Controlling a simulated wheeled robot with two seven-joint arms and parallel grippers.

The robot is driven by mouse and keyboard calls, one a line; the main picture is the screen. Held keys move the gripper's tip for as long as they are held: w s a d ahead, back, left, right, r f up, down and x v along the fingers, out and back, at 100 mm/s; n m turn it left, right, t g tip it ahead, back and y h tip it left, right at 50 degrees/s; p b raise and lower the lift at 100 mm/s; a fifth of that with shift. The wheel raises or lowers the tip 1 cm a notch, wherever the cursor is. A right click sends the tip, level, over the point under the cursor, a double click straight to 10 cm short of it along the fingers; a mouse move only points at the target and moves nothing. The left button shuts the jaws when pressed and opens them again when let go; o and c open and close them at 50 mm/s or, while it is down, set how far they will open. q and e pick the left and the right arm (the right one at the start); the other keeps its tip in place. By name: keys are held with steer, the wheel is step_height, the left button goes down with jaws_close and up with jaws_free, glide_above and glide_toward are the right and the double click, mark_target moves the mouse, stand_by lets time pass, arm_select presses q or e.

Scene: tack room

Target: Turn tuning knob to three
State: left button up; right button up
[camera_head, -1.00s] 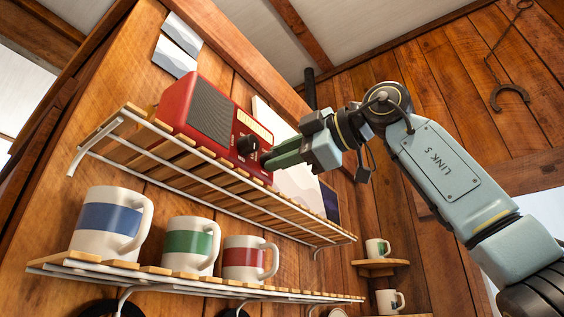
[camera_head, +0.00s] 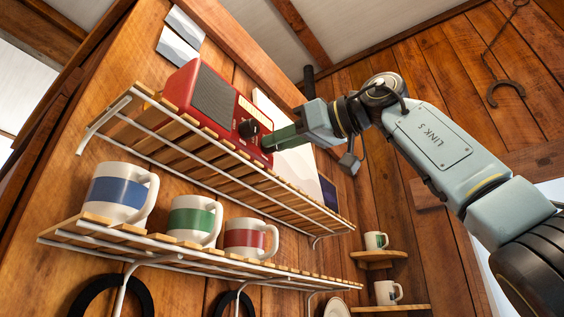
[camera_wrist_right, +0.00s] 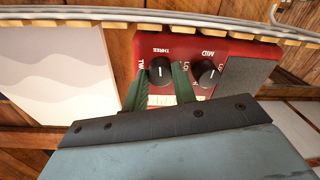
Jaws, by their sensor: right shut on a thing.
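The red radio (camera_head: 200,95) sits on the upper slatted shelf in the head view. A black knob (camera_head: 248,128) shows on its front. The right wrist view shows two knobs: the tuning knob (camera_wrist_right: 160,71), with the words THREE and a partly hidden TW... beside it, and another knob (camera_wrist_right: 206,73) near the word MID. My right gripper (camera_head: 270,146) has its green fingers on either side of the tuning knob, shut on it; its fingertips (camera_wrist_right: 160,76) flank the knob. The knob's white mark runs upright in this view, in line with THREE. My left gripper is not in view.
The upper shelf (camera_head: 292,207) has a white rail along its edge. Blue-, green- and red-banded mugs (camera_head: 123,193) stand on the lower shelf (camera_head: 150,243). A pale wavy picture (camera_wrist_right: 62,72) is beside the radio. A horseshoe (camera_head: 505,92) hangs on the right wall.

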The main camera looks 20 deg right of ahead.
steer(key=shift+m, duration=0.6)
steer(key=o, duration=1)
steer(key=b+v, duration=0.3)
steer(key=v, duration=1)
steer(key=shift+s+b, duration=0.2)
steer(key=shift+b, duration=0.15)
